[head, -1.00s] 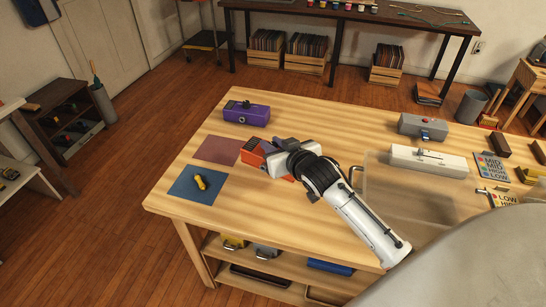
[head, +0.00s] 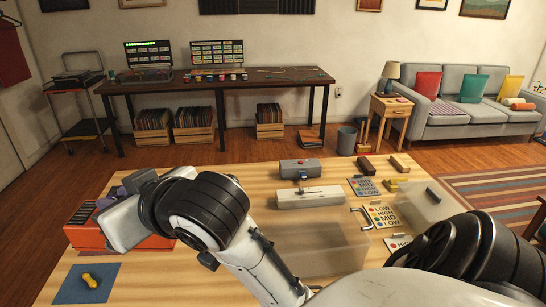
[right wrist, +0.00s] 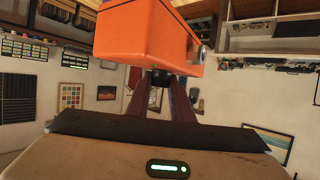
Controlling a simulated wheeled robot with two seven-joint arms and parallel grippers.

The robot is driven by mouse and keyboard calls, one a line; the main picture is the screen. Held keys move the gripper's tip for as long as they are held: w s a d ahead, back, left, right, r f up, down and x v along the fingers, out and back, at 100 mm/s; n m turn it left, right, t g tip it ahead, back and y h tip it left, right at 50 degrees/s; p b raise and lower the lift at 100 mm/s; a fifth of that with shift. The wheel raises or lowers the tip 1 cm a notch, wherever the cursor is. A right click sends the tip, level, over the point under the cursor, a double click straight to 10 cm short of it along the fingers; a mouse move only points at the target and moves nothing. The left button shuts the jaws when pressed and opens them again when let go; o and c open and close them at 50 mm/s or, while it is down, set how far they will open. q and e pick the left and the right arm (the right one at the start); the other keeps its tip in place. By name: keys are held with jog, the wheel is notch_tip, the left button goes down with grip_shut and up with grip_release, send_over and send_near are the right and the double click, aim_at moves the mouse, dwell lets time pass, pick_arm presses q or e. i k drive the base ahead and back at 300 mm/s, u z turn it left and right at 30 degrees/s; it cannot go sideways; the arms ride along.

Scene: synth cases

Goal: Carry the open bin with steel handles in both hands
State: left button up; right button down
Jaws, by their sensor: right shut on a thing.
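In the right wrist view the orange box (right wrist: 148,32) sits at the ends of the dark fingers (right wrist: 160,80). I cannot tell whether the box touches the table. My left gripper is not in view.
A blue mat (head: 70,285) with a yellow tool (head: 90,281) lies at front left. A grey case (head: 300,168), a white case (head: 311,197), label cards (head: 381,214) and a clear box (head: 422,205) are behind and right.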

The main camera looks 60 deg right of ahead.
aim_at(293, 250)
jog(key=k, duration=0.95)
jog(key=z, duration=0.65)
jog(key=i, duration=0.65)
jog(key=u, duration=0.05)
